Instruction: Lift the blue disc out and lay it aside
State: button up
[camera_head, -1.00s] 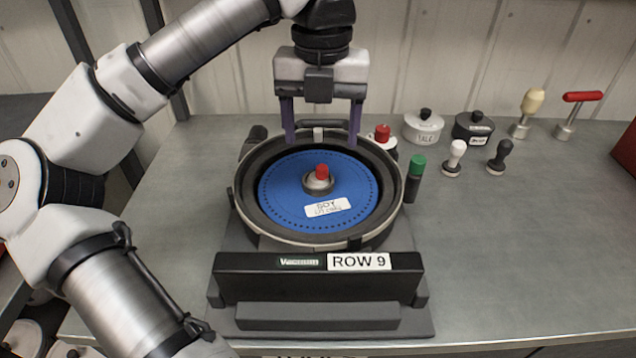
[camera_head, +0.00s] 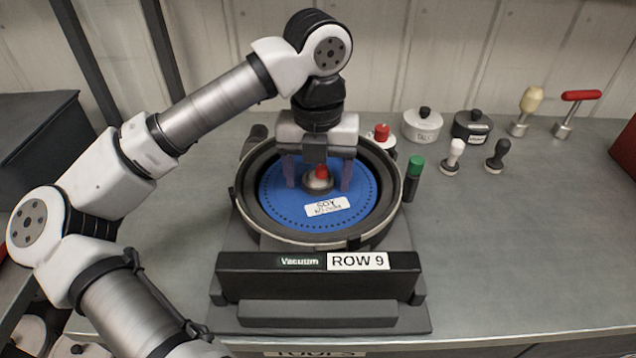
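The blue disc (camera_head: 290,212) lies flat inside the round dark housing of the seed meter (camera_head: 245,215). It carries a white label (camera_head: 326,206) reading SOY and a ring of small holes. At its centre is a metal hub with a red knob (camera_head: 321,171). My gripper (camera_head: 317,187) is open and points down over the disc, its two purple fingers apart on the left and right of the hub. The fingertips are low, close to the disc; I cannot tell whether they touch it. My gripper's body hides the back part of the disc and housing.
The housing stands on a dark base with a ROW 9 plate (camera_head: 358,261). A green-capped cylinder (camera_head: 414,178) stands close at its right. Behind are a red-knobbed piece (camera_head: 381,137), white pot (camera_head: 423,125), dark pot (camera_head: 472,127) and several hand tools. The bench (camera_head: 530,240) at right is clear.

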jog(key=c, duration=1)
jog(key=shift+r, duration=0.15)
jog(key=shift+c, duration=0.2)
notch_tip(320, 180, up, 28)
jog(key=p, duration=0.7)
jog(key=shift+p, duration=0.3)
